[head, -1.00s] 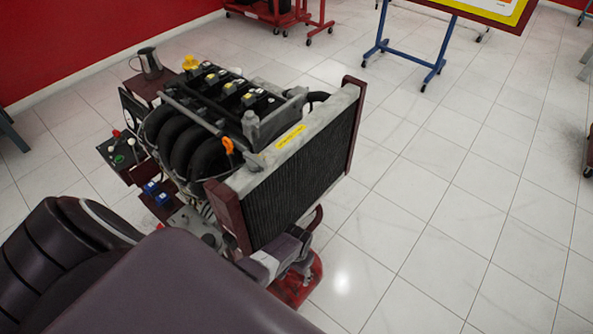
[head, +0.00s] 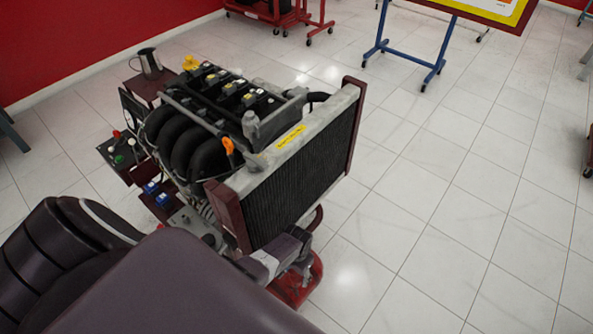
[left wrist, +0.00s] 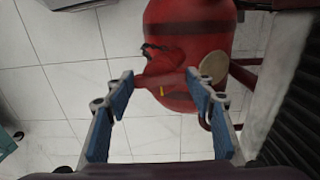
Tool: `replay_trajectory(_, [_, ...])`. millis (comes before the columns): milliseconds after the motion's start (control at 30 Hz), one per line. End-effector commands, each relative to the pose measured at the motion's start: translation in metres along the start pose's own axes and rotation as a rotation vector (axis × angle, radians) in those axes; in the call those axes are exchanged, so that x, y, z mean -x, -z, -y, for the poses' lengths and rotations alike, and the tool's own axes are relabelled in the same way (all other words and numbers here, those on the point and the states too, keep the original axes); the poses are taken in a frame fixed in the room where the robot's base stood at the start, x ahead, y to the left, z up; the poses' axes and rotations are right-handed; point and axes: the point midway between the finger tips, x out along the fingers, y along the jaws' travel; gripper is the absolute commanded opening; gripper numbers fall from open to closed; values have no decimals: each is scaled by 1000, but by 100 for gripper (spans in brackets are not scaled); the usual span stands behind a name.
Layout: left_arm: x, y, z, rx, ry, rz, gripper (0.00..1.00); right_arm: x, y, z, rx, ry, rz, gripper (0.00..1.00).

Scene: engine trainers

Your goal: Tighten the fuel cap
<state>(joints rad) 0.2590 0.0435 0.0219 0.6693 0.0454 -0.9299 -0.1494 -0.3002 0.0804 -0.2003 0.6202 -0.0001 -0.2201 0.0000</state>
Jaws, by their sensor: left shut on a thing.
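The red fuel tank (head: 297,287) sits low below the front of the radiator in the head view, and its rounded body fills the top middle of the left wrist view (left wrist: 190,40). A red fuel cap (left wrist: 160,86) with a small yellow mark shows at its near end. My left gripper (left wrist: 159,77) is shut on the fuel cap, with one blue-padded finger on each side. In the head view the gripper (head: 303,264) is small and partly hidden by my arm. My right gripper is not in view.
The engine (head: 215,120) with its radiator (head: 300,170) stands just above the tank. In the left wrist view a pale round disc (left wrist: 213,67) is beside the cap, and the dark radiator (left wrist: 295,125) is close on the right. Tiled floor to the right is clear.

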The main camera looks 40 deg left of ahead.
Motion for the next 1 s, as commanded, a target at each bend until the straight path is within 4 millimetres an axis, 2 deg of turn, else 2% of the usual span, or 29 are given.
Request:
replay_trajectory(767, [0, 0, 0, -3, 0, -1, 26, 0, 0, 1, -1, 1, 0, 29])
replay_trajectory(800, [0, 0, 0, -3, 0, -1, 54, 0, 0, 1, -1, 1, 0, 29])
replay_trajectory(900, [0, 0, 0, -3, 0, -1, 65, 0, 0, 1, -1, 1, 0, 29])
replay_trajectory(1000, [0, 0, 0, -3, 0, -1, 67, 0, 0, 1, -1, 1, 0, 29])
